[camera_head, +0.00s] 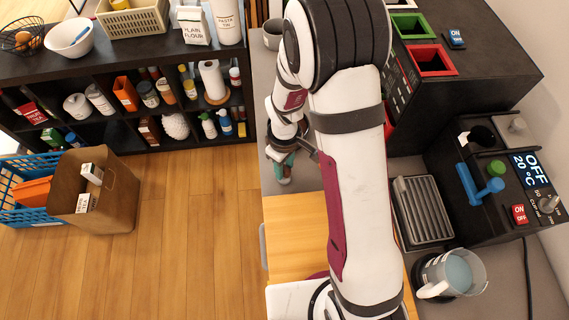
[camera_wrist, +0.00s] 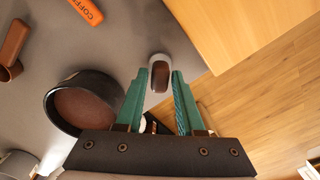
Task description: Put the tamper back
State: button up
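My gripper (camera_head: 284,168) points down over the grey counter, left of my arm in the head view. In the wrist view its two teal fingers (camera_wrist: 160,75) are apart. A small rounded object with a pale rim and brown middle (camera_wrist: 159,73) lies between the fingertips, near the counter edge. It may be the tamper, but its shape is not clear. A pale bit (camera_head: 284,181) shows beneath the fingers in the head view. I cannot tell whether the fingers touch the object. A round dark container with a brown inside (camera_wrist: 84,105) stands left of the fingers.
An orange COFFEE item (camera_wrist: 87,10) and a brown piece (camera_wrist: 13,44) lie on the counter. A wooden board (camera_head: 292,235) is nearby. The coffee machine (camera_head: 495,180), a grey grate (camera_head: 423,210) and a pitcher (camera_head: 455,273) stand right of my arm.

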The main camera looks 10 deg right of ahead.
aim_at(285, 168)
jog(key=o, duration=0.6)
jog(key=shift+c, duration=0.2)
notch_tip(285, 168, up, 8)
jog(key=shift+f, duration=0.15)
dwell(0.4)
